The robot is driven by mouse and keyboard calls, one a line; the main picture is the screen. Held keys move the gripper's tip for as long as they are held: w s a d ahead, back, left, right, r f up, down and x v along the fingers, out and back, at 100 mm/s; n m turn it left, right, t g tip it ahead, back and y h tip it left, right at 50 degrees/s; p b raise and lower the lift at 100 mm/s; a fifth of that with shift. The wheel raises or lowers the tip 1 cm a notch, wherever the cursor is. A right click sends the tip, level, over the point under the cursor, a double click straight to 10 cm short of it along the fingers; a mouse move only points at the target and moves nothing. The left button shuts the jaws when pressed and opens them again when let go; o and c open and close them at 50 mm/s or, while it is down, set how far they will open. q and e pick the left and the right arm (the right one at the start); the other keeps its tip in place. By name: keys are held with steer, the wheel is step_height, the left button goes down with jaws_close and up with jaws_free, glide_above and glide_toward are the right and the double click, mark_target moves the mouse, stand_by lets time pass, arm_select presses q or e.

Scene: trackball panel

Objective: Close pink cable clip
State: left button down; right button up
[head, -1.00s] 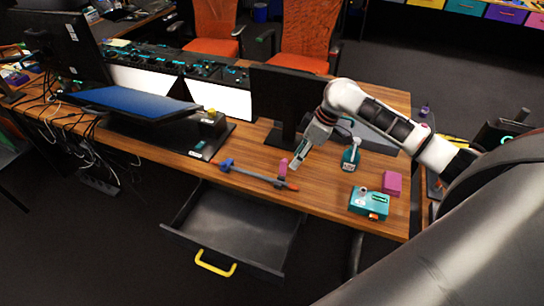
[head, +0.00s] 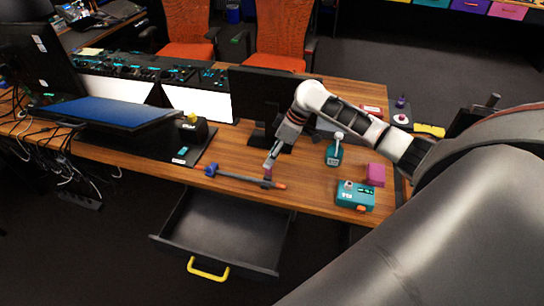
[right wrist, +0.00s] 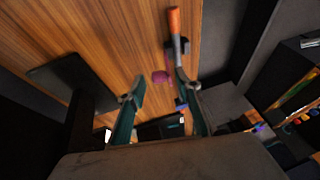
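The pink cable clip (head: 267,173) sits on the thin dark bar (head: 238,178) near the desk's front edge, toward the bar's orange end (head: 281,186). Its upper part is partly hidden by my gripper in the head view. A blue clip (head: 210,170) is at the bar's left end. My right gripper (head: 269,163) is right at the pink clip, pointing down. In the right wrist view its fingers (right wrist: 160,84) are spread, with the pink clip (right wrist: 161,77) in line with the gap; whether they touch it I cannot tell. My left gripper is out of view.
A teal box (head: 355,196), a pink block (head: 375,174) and a teal bottle-like object (head: 334,154) stand to the right. A monitor (head: 262,98) stands behind my gripper. An open drawer (head: 225,232) with a yellow handle juts out below the desk edge.

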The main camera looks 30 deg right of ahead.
jaws_close()
steer(key=shift+r+h, duration=0.1)
steer(key=shift+h, duration=0.2)
stand_by(0.4)
